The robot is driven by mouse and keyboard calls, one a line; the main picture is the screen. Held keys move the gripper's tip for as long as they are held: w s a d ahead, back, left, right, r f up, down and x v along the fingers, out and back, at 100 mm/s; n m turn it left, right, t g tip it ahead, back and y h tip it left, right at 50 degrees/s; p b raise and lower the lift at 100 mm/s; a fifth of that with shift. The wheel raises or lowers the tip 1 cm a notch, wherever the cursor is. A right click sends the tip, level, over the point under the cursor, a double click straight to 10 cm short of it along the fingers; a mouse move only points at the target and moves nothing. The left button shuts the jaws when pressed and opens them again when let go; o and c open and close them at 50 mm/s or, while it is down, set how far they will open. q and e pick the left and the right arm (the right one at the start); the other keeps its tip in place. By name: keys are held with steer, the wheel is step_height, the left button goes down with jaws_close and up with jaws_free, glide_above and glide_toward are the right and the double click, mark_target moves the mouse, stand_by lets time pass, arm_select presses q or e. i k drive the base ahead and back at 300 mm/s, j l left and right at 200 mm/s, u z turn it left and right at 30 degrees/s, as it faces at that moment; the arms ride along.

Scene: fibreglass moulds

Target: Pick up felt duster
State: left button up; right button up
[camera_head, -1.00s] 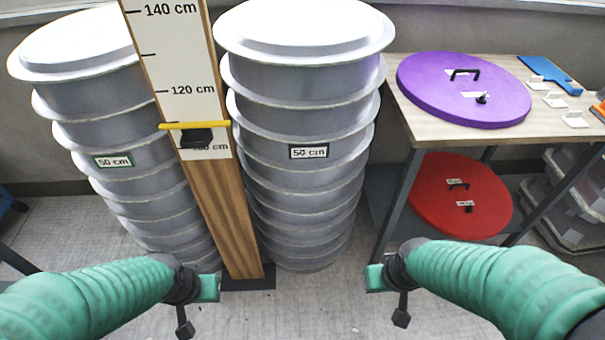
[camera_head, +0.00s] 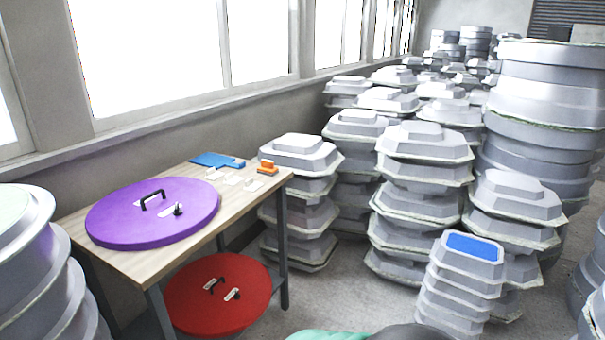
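No object is clearly recognisable as the felt duster. A small orange item (camera_head: 267,167) with a dark lower part lies at the back right corner of the wooden table (camera_head: 72,228); it may be the duster, but it is too small to tell. A flat blue item (camera_head: 217,160) lies near the table's back edge. Only a green and dark piece of my arm shows at the bottom edge. Neither gripper is in view.
A purple round lid (camera_head: 110,215) with a black handle covers the table's left part. Small white cards (camera_head: 233,180) lie beside it. A red round lid (camera_head: 190,300) sits on the lower shelf. Stacked grey moulds (camera_head: 410,205) crowd the right; some floor is clear between.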

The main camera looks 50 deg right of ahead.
mark_target(267, 168)
steer(key=z, duration=1.45)
steer(key=u, duration=1.2)
steer(key=i+l, duration=0.15)
steer(key=l, duration=0.15)
steer(key=i+l+u, duration=0.1)
steer(key=l, duration=0.2)
steer(key=i+l, duration=0.4)
steer(key=l, duration=0.25)
steer(key=u, duration=0.05)
